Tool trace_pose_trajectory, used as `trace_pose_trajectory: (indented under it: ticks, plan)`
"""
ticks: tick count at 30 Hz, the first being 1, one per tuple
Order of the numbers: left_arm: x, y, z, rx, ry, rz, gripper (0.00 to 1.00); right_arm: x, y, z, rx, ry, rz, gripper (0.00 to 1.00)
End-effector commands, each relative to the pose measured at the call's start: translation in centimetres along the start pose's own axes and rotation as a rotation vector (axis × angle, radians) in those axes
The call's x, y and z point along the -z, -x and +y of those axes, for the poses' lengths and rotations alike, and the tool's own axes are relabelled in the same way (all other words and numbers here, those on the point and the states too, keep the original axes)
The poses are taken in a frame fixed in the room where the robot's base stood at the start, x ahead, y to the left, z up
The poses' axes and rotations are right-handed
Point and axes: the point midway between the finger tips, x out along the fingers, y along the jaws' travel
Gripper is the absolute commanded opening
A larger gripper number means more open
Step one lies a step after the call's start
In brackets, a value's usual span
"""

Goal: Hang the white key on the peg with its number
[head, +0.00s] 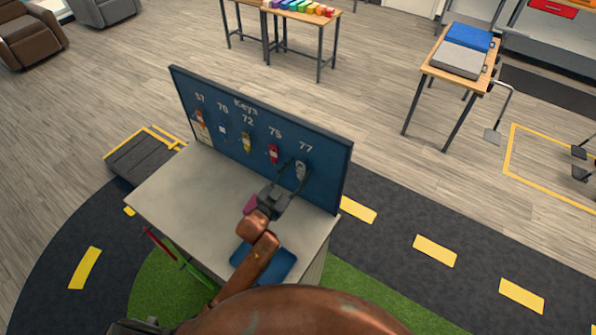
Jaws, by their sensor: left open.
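The dark blue key board (318,150) stands upright along the back of a pale cabinet. Its white numbers read about 57, 70, 72, 75 and 77; the first is hard to read. A white-grey key (301,170) is at the board below 77; it appears to hang there, though its contact with the peg is too small to tell. My left gripper (287,188) is open, just below and in front of this key. Whether its fingertips touch the key is unclear. Below 70 is only a small pale spot (222,130), perhaps a peg. My right gripper is not in view.
An orange key (200,118), a yellow key (246,141) and a red key (273,154) are on the board. A blue tray (282,264) lies on the cabinet top (180,200) under my arm. The cabinet top's left part is clear.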

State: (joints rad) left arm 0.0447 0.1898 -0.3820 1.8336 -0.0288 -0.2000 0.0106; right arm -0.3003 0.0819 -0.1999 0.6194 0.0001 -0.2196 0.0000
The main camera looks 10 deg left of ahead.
Motion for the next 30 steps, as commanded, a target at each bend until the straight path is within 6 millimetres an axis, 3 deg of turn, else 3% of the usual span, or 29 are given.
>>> trace_pose_trajectory:
  ticks: [5, 19, 24, 30]
  plan:
    - [-0.1, 1.3, 0.0, 0.000, 0.000, -0.002, 0.45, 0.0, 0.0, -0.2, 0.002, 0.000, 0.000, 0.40]
    - [-0.1, 10.2, 0.0, 0.000, 0.000, -0.003, 0.45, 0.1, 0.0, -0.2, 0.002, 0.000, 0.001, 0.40]
    - [-0.1, 11.7, 0.0, 0.000, 0.000, -0.001, 0.45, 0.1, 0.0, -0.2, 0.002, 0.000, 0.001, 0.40]
    - [0.1, 12.0, 0.0, 0.000, -0.001, 0.001, 0.45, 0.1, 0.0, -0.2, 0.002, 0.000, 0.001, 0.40]
